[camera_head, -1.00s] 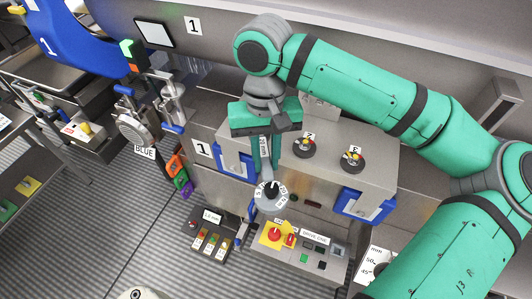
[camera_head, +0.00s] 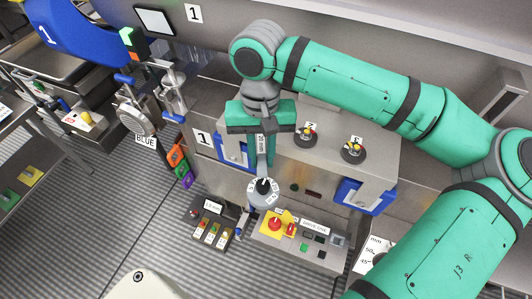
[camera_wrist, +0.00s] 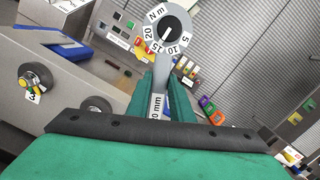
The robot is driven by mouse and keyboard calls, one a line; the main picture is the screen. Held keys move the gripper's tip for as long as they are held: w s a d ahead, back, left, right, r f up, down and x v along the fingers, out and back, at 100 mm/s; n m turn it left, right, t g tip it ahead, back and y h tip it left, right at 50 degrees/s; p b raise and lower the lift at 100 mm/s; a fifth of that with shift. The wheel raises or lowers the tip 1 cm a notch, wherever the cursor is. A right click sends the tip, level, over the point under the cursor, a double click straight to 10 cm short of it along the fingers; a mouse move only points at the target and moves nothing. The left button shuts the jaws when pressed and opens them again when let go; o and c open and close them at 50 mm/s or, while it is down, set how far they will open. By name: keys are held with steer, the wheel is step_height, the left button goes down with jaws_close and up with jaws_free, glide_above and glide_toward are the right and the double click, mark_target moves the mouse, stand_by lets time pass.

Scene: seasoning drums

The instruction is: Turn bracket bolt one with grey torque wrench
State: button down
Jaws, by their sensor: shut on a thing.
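My gripper (camera_head: 264,140) is shut on the grey torque wrench (camera_head: 264,160), beside the bracket's grey top. In the wrist view the wrench (camera_wrist: 161,72) stands between my gripper's teal fingers (camera_wrist: 165,95), with a "mm" label on its shaft. Its round dial end, marked 5, 10, 15, 20 and N m, points away from the bracket, over the control panel. The bracket (camera_head: 365,135) carries bolts labelled 2 (camera_head: 307,137) and 3 (camera_head: 353,150); bolt 3 also shows in the wrist view (camera_wrist: 35,78). Bolt one and the wrench's other end are hidden behind my gripper.
Blue clamps (camera_head: 365,196) sit at the bracket's front. Below are a control panel (camera_head: 300,240) with a red button and a small coloured-switch box (camera_head: 212,225). Orange, green and purple tags (camera_head: 178,165) hang to the left. A metal clamp fixture (camera_head: 170,90) stands left.

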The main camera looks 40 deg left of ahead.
steer(key=s+a+m, duration=0.3)
steer(key=a+m, duration=0.3)
steer(key=a, duration=0.2)
steer(key=shift+m+y, duration=0.3)
steer(key=shift+m, duration=0.1)
stand_by(1.0)
steer(key=shift+a, duration=0.1)
step_height(320, 180, up, 6)
stand_by(1.3)
